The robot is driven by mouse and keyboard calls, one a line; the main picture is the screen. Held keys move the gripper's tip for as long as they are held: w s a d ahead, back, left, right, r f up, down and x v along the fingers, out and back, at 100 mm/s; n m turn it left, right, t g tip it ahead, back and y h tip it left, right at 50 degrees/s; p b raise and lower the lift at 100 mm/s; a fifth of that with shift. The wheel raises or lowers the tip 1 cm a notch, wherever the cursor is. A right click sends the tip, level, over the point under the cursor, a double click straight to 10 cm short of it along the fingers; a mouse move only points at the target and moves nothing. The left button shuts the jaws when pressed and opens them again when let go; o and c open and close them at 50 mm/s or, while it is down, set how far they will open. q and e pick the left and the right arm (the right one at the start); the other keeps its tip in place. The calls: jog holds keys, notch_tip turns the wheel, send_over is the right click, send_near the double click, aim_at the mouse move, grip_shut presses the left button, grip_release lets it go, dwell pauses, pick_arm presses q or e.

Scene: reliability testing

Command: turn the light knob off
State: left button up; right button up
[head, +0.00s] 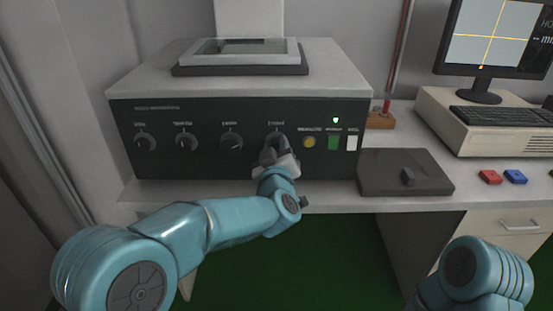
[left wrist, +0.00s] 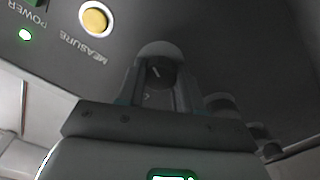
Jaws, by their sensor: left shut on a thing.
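A dark instrument with a black front panel (head: 240,170) stands on the desk, with a row of round knobs. My left gripper (head: 275,153) is at the rightmost knob (head: 277,137), its fingers pointing at the panel. In the left wrist view the fingers are on either side of this dark round knob (left wrist: 160,72), which has a pale pointer mark, and are shut on it. The label over it is too small to read surely, so I cannot tell by name that it is the light knob. My right gripper is out of view.
Left of the held knob are three more knobs, the nearest one (head: 231,142) close by. To its right are a yellow button (head: 309,142), a green switch (head: 334,142) and a lit green lamp (head: 336,120). A dark flat box (head: 405,170) stands on the desk at right.

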pick_arm(q)
jog(key=n+b, duration=0.1)
jog(key=n, duration=0.1)
jog(key=n+b, duration=0.1)
jog(key=b, duration=0.1)
jog(key=n+b, duration=0.1)
jog(key=n, duration=0.1)
jog(key=shift+f+n+b, duration=0.25)
jog(key=shift+n+b, duration=0.05)
jog(key=n+b, duration=1.1)
jog(key=n, duration=0.6)
jog(key=shift+n, duration=0.4)
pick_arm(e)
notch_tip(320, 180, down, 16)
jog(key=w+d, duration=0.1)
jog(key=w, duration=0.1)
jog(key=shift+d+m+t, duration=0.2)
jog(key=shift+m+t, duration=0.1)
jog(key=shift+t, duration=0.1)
pick_arm(q)
jog(key=o, duration=1)
jog(key=shift+o, duration=0.2)
jog(key=s, duration=1.6)
jog(key=shift+s, duration=0.2)
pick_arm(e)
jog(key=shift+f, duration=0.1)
